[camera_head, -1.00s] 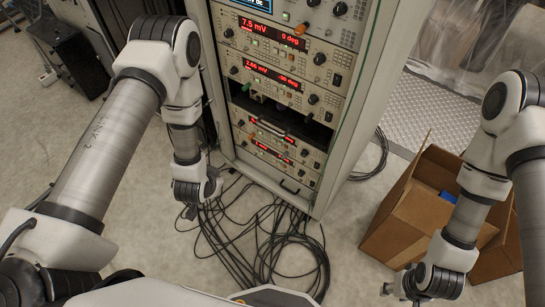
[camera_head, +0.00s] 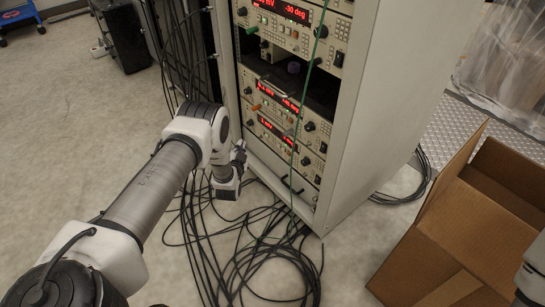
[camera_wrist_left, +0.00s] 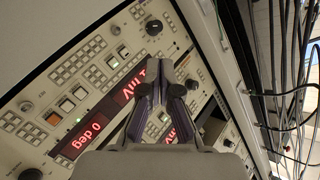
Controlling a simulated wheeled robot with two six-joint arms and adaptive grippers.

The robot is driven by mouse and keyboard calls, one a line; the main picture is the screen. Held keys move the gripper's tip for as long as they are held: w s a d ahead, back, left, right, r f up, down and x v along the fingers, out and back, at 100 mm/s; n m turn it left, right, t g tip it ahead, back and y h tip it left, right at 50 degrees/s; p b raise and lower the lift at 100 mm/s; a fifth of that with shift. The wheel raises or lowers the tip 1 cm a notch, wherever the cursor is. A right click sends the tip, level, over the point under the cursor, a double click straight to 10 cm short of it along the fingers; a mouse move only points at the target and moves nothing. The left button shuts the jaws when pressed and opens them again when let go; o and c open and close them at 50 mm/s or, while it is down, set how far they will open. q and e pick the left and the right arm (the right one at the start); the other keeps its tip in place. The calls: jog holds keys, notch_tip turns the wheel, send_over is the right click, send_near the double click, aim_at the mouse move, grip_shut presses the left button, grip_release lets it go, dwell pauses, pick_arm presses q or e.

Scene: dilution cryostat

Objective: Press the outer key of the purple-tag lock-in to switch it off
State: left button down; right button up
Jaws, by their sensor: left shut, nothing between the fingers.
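The rack holds several lock-ins with red displays. Another lock-in (camera_head: 275,135) sits just below. My left gripper (camera_head: 239,152) is low at the rack's front left edge, partly hidden by its own wrist. In the left wrist view my left gripper (camera_wrist_left: 162,78) is shut and empty before a lock-in panel (camera_wrist_left: 95,95) with keys, knobs and a red display; contact cannot be told. The outer key is not identifiable. My right gripper is out of view.
Black cables (camera_head: 235,240) lie tangled on the floor before the rack. A thin green cable (camera_head: 300,125) hangs across the panels. An open cardboard box (camera_head: 425,245) stands at the right. More cables (camera_head: 180,45) hang left of the rack.

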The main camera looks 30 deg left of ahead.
aim_at(267, 135)
pick_arm(q)
jog(key=shift+s+a+f, duration=0.1)
jog(key=shift+s+f, duration=0.1)
jog(key=shift+f, duration=0.45)
jog(key=shift+s+f, duration=0.15)
jog(key=shift+f, duration=0.45)
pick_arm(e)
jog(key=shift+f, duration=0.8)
pick_arm(q)
jog(key=shift+b, duration=0.3)
jog(key=w+d+b, duration=0.3)
jog(key=w+b, duration=0.3)
jog(key=w, duration=0.2)
jog(key=shift+d, duration=0.15)
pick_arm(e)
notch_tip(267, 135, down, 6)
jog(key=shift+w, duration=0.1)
pick_arm(q)
jog(key=shift+w, duration=0.15)
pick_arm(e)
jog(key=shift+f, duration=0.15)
